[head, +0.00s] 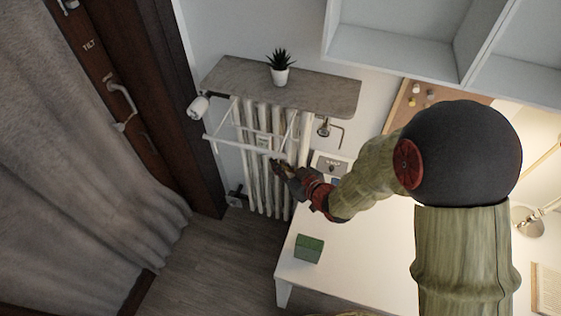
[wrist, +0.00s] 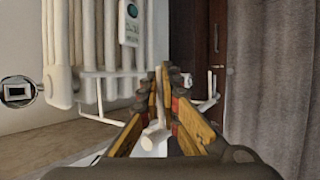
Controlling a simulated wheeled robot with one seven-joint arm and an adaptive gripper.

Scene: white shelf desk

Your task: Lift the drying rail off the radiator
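The white drying rail (head: 232,143) hangs on the front of the white radiator (head: 262,190), its front bar standing out from it. My gripper (head: 277,165) is at the right end of that front bar. In the wrist view, white rail rods (wrist: 112,121) show to the left of my fingers, between them and to their right. My fingertips (wrist: 164,76) are close together, and the fingers look shut around the rail. The exact contact is partly hidden by the fingers. The radiator's ribs (wrist: 89,40) stand upright behind the rail on the left.
A stone-grey shelf (head: 325,92) with a potted plant (head: 281,75) sits above the radiator. A white desk (head: 345,262) with a green box (head: 309,248) lies below my arm. A paper roll (head: 198,107) is left of the rail. A door (head: 125,110) and curtain (head: 70,180) stand left.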

